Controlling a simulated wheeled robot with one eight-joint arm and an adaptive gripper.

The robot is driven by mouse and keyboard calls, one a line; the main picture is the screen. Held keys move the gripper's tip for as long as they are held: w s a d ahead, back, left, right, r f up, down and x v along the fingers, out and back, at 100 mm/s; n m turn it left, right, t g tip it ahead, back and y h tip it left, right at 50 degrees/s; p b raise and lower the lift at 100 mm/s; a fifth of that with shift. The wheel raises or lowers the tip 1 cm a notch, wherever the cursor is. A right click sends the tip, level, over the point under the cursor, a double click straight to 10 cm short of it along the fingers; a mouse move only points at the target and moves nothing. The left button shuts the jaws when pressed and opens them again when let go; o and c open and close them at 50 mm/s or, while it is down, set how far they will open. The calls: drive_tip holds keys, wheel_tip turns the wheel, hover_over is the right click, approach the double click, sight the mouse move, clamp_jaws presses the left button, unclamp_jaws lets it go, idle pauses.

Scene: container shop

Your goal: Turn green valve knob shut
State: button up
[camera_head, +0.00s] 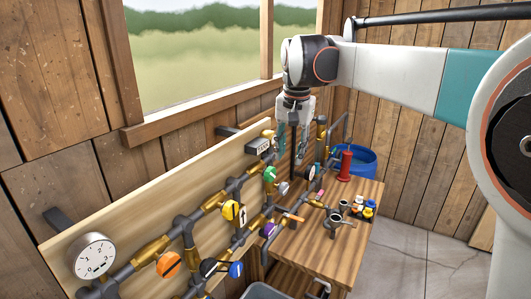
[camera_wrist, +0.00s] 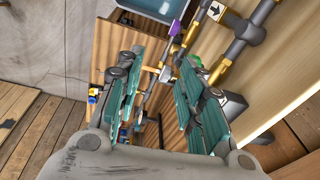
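The green valve knob (camera_head: 269,174) sits on the pipework of the wooden wall board, right of the yellow knob. My gripper (camera_head: 290,152) points downward just to the right of the green knob and apart from it, above the pipes. In the wrist view my gripper (camera_wrist: 158,65) has its two teal fingers spread wide with nothing between them. A bit of green, which seems to be the knob (camera_wrist: 197,61), shows beside the right finger, partly hidden by it.
A yellow knob (camera_head: 231,210), an orange knob (camera_head: 168,264) and a blue knob (camera_head: 236,269) sit along the pipes. A round gauge (camera_head: 93,256) is at the lower left. A blue bucket (camera_head: 362,160) stands behind.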

wheel_tip(320, 180, up, 3)
drive_tip(key=m+g+p, duration=0.1)
drive_tip(key=p, duration=0.4)
hover_over(270, 167)
drive_tip(key=s, duration=0.1)
drive_tip(key=shift+m+g, duration=0.4)
drive_tip(key=f, duration=0.4)
drive_tip(key=f+p, duration=0.1)
drive_tip(key=f, duration=0.4)
drive_tip(key=f+p, duration=0.1)
drive_tip(key=f, duration=0.3)
drive_tip(key=shift+w+f, duration=0.25)
drive_tip(key=shift+w, duration=0.15)
clamp_jaws()
